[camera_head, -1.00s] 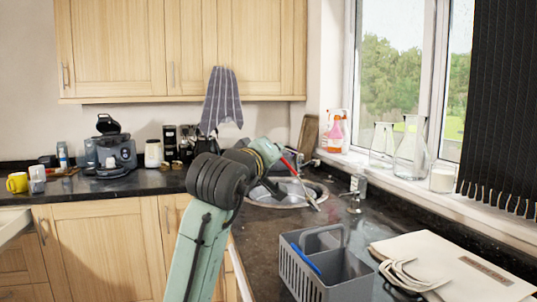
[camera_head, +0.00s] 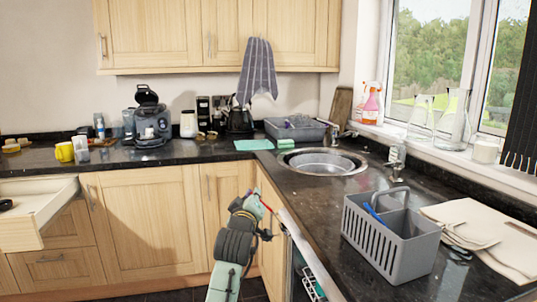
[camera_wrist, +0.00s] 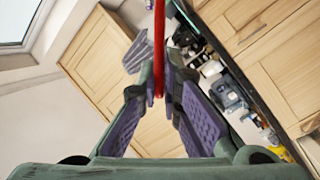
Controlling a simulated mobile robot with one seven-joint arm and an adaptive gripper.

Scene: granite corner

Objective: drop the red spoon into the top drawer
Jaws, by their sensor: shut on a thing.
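The red spoon (camera_wrist: 159,45) is held between the fingertips of my gripper (camera_wrist: 160,90) in the wrist view, its thin red shaft running up out of the picture. In the head view a bit of the red spoon (camera_head: 265,206) shows beside my gripper (camera_head: 258,204), low in front of the corner cabinets and left of the counter edge. The top drawer (camera_head: 42,212) stands open at the far left, to the left of my gripper and apart from it. Its left part is cut off by the frame.
A dark thing (camera_head: 5,204) lies in the open drawer. A grey caddy (camera_head: 390,245) and folded cloth (camera_head: 490,235) are on the right counter. A sink (camera_head: 322,162) and grey basin (camera_head: 295,129) are at the corner. A yellow mug (camera_head: 64,152) stands on the counter above the drawer.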

